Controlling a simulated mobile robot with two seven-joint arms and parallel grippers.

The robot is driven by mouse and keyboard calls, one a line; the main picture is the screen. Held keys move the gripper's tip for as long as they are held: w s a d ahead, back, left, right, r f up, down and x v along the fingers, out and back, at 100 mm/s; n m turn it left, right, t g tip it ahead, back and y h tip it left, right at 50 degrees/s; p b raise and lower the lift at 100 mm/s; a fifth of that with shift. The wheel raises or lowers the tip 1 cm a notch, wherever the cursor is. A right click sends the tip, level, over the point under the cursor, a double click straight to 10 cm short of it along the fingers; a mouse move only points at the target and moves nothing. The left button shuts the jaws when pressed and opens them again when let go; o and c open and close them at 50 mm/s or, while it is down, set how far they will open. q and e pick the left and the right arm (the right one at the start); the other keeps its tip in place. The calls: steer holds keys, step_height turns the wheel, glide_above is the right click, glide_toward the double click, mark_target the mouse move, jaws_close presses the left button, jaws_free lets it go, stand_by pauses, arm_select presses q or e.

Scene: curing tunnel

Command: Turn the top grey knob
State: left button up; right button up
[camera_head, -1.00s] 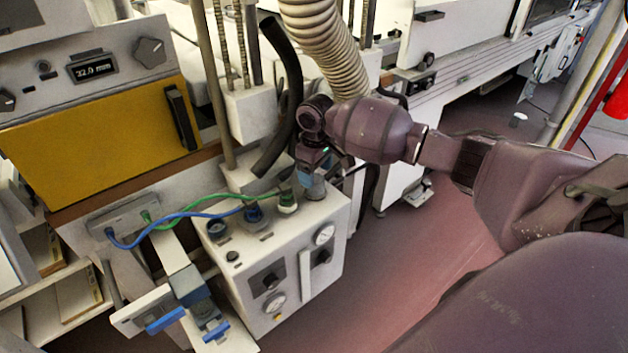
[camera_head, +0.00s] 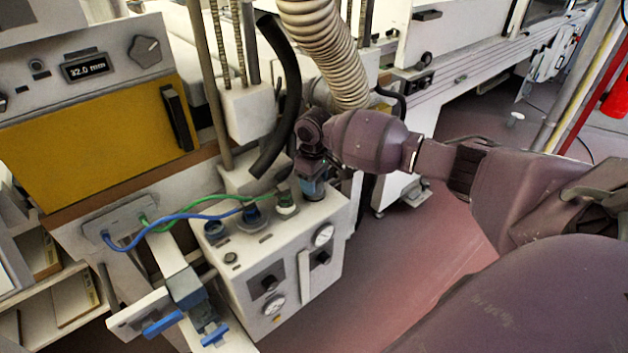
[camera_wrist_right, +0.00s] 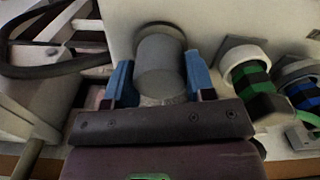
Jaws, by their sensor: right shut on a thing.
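The top grey knob is a smooth grey cylinder (camera_wrist_right: 160,66) on a pale face in the right wrist view. My right gripper (camera_wrist_right: 160,84) has one blue finger on each side of it and is shut on it. In the head view my right gripper (camera_head: 312,188) points down at the top of the white control box (camera_head: 238,272), at its back right corner. There the gripper hides most of the knob. My left gripper is not in view.
Beside the gripper are a green-banded connector (camera_wrist_right: 250,76) and a blue-banded one (camera_wrist_right: 304,94). A black hose (camera_head: 285,100) and a ribbed duct (camera_head: 325,45) hang close behind the wrist. Open floor (camera_head: 430,260) lies right of the box.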

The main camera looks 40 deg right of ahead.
steer(key=shift+r+n+p, duration=0.25)
steer(key=shift+n+p, duration=0.35)
steer(key=shift+p, duration=0.05)
steer(key=shift+f+n, duration=0.1)
steer(key=shift+n, duration=0.3)
steer(key=shift+f, duration=0.15)
steer(key=o, duration=0.9)
steer(key=shift+r+p, duration=0.35)
steer(key=shift+r, duration=0.15)
step_height(320, 180, up, 6)
steer(key=shift+r+p, duration=0.25)
steer(key=shift+p, duration=0.3)
